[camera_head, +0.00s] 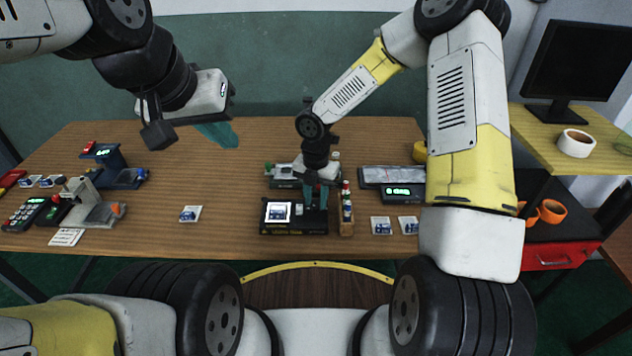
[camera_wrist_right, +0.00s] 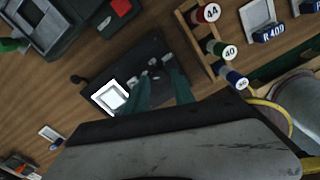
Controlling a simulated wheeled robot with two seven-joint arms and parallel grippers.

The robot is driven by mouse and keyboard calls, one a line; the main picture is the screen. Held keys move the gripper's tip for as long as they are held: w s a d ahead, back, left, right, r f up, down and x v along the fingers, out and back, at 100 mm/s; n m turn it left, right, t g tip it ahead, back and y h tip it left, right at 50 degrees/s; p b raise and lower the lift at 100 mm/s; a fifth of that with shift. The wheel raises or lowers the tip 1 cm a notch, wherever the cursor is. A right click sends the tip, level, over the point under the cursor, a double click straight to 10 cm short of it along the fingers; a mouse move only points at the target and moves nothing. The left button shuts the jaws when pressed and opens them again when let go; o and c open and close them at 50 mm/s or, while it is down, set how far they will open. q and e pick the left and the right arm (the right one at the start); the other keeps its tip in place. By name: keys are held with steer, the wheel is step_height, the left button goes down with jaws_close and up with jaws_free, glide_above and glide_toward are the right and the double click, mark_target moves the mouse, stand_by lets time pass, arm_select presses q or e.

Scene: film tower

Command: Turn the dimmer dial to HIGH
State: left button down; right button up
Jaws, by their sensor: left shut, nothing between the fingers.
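A black box (camera_head: 293,228) with a lit white square window stands at the front middle of the table. It also shows in the right wrist view (camera_wrist_right: 118,72), with small light knobs (camera_wrist_right: 153,62) on its top near my fingertips. I cannot read any dial marking or tell the dial's setting. My right gripper (camera_head: 317,195) points down over the right part of the box. Its two teal fingers (camera_wrist_right: 157,72) are apart, with a gap between them; whether they touch a knob is unclear. My left gripper (camera_head: 220,136) is shut and empty, raised above the table's left half.
A wooden rack (camera_head: 347,222) with numbered spools stands close to the box's right side. A device with a green display (camera_head: 403,194) and small slides (camera_head: 381,226) lie further right. More devices (camera_head: 128,177) stand at the left. The table's centre left is mostly clear.

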steer(key=shift+f, duration=0.75)
jaws_close()
